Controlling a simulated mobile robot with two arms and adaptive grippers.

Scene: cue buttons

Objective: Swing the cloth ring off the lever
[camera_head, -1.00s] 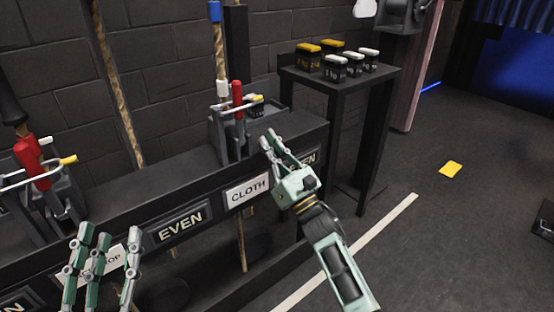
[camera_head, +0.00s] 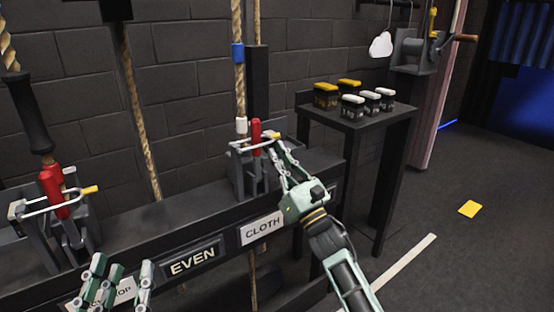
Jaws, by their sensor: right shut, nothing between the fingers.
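The CLOTH lever (camera_head: 256,132) has a red handle and stands upright in its grey bracket above the white CLOTH label (camera_head: 262,229). The pale ring (camera_head: 250,144) lies around the lever, with a yellow tab (camera_head: 275,134) at its right end. My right gripper (camera_head: 277,147) is shut and empty, with its fingertips right beside the tab end of the ring. I cannot tell whether they touch it. My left gripper (camera_head: 122,270) is at the bottom left with its fingers apart, well away from the CLOTH lever. Its lower part is cut off by the frame edge.
Another red lever (camera_head: 54,193) with a similar ring stands at the left on the same dark rail, near an EVEN label (camera_head: 193,262). A small black table (camera_head: 352,122) with several yellow and white-topped blocks stands right of the CLOTH lever. Ropes hang behind. The floor at right is open.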

